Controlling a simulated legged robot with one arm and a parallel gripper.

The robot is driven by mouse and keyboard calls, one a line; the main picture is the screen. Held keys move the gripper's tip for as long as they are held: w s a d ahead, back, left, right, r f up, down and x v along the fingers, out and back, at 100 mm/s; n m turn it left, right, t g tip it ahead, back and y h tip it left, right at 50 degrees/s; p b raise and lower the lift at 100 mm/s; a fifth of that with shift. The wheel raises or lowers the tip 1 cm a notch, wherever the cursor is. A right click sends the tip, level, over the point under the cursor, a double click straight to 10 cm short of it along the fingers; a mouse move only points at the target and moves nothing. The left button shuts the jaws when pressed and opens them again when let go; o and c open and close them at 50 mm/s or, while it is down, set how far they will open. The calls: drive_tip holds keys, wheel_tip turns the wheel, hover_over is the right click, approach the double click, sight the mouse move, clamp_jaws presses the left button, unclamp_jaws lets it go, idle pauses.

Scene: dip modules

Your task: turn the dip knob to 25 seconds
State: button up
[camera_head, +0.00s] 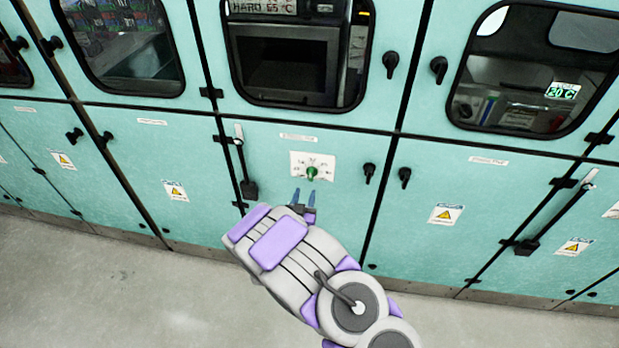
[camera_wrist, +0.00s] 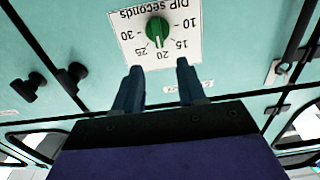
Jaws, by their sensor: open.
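The green dip knob (camera_head: 311,172) sits on a white dial plate (camera_head: 325,164) on a teal cabinet door. In the wrist view, the knob (camera_wrist: 158,31) shows upside down, with "DIP seconds" and numbers from 10 to 30 on the plate (camera_wrist: 190,17). A pale mark on the knob seems to point towards 20, though it is small. My gripper (camera_head: 304,195) is just in front of and below the knob in the head view. Its two blue fingers are apart and empty in the wrist view (camera_wrist: 159,72), and they do not touch the knob.
Black door handles (camera_head: 369,172) stick out right of the dial. A black lever (camera_head: 246,168) stands to its left. A windowed cabinet (camera_head: 300,50) is above, and a cabinet with a green 20°C display (camera_head: 562,91) is at upper right. Grey floor (camera_head: 100,290) is clear in front.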

sight(310, 174)
drive_tip(key=w, duration=0.3)
drive_tip(key=w+b, duration=0.1)
drive_tip(key=w, duration=0.2)
drive_tip(key=w+d+b, duration=0.1)
drive_tip(key=w, duration=0.1)
drive_tip(key=shift+w+f, duration=0.1)
drive_tip(key=shift+w, duration=0.3)
drive_tip(key=shift+w+a, duration=0.1)
drive_tip(key=shift+w, duration=0.3)
drive_tip(key=shift+c, duration=0.4)
clamp_jaws()
